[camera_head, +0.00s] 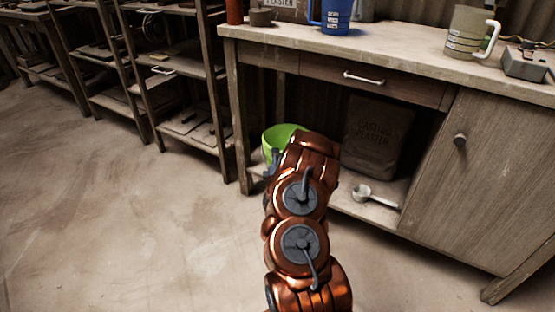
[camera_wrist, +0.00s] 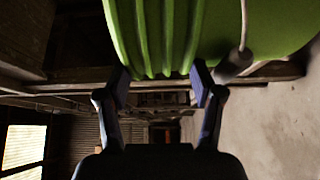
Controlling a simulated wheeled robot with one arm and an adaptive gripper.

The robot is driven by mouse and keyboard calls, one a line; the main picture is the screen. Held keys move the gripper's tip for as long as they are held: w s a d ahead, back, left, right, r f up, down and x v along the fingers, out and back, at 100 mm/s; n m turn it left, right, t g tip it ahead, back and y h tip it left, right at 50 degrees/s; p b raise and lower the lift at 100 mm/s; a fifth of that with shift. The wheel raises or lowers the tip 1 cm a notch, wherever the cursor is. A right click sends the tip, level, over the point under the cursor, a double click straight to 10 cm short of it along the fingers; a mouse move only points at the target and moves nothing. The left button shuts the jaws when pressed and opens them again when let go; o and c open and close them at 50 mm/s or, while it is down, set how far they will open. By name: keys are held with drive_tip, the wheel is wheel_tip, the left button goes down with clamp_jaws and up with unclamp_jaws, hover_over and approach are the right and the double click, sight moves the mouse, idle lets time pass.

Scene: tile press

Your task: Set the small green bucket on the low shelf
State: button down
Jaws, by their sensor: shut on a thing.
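The small green bucket (camera_head: 280,138) is at the front left of the low shelf (camera_head: 375,208) under the workbench, partly hidden behind my copper arm in the head view. In the wrist view the ribbed green bucket (camera_wrist: 170,35) fills the top of the picture, with its wire handle and dark grip at the right. My gripper (camera_wrist: 160,78) is shut on the bucket, with a finger on each side of a ribbed part. My gripper (camera_head: 271,160) is mostly hidden by my arm in the head view. Whether the bucket's base touches the shelf is hidden.
A plaster sack (camera_head: 378,135) stands at the back of the low shelf, and a white scoop (camera_head: 375,197) lies near its front. A drawer (camera_head: 365,77) is above and a cabinet door (camera_head: 480,165) is at the right. Open floor (camera_head: 130,230) lies to the left.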

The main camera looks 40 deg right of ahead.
drive_tip(key=w+d+f+b, duration=0.4)
drive_tip(key=w+d+b, duration=0.1)
drive_tip(key=shift+w+d, duration=0.15)
drive_tip(key=shift+d, duration=0.25)
drive_tip(key=shift+c, duration=0.9)
unclamp_jaws()
